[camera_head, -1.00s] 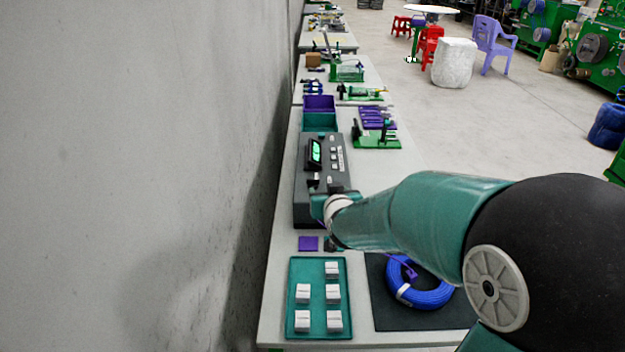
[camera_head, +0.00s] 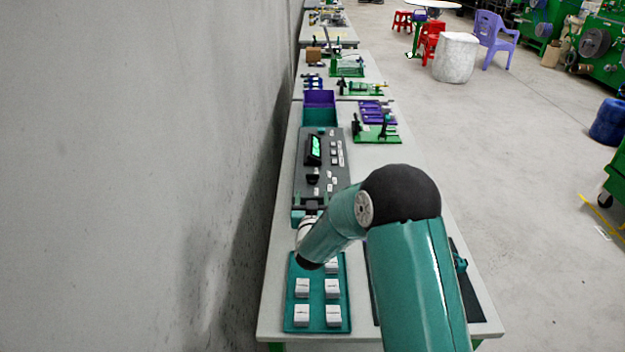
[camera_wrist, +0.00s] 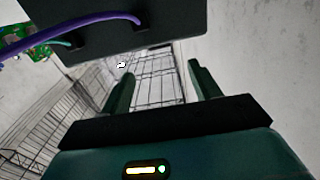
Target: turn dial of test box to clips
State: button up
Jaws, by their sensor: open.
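The grey test box (camera_head: 325,155) lies on the near table with a lit green display (camera_head: 314,149) and several pale buttons or labels. A small dark knob (camera_head: 312,177), which looks like the dial, sits below the display; its setting is too small to read. My gripper (camera_wrist: 162,82) is open, with nothing between its two fingers in the wrist view. In the head view its end is at the near edge of the test box, mostly hidden by my wrist. A dark box (camera_wrist: 120,28) with cables entering it fills the top of the wrist view.
A teal tray (camera_head: 317,318) with several white blocks lies nearest. Teal and purple bins (camera_head: 320,110) stand behind the test box, with a green fixture (camera_head: 377,131) to their right. A wall runs along the left. My arm covers most of a dark mat (camera_head: 467,285).

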aim_at(312, 175)
jog(key=w, duration=0.9)
jog(key=shift+w, duration=0.1)
jog(key=c, duration=1)
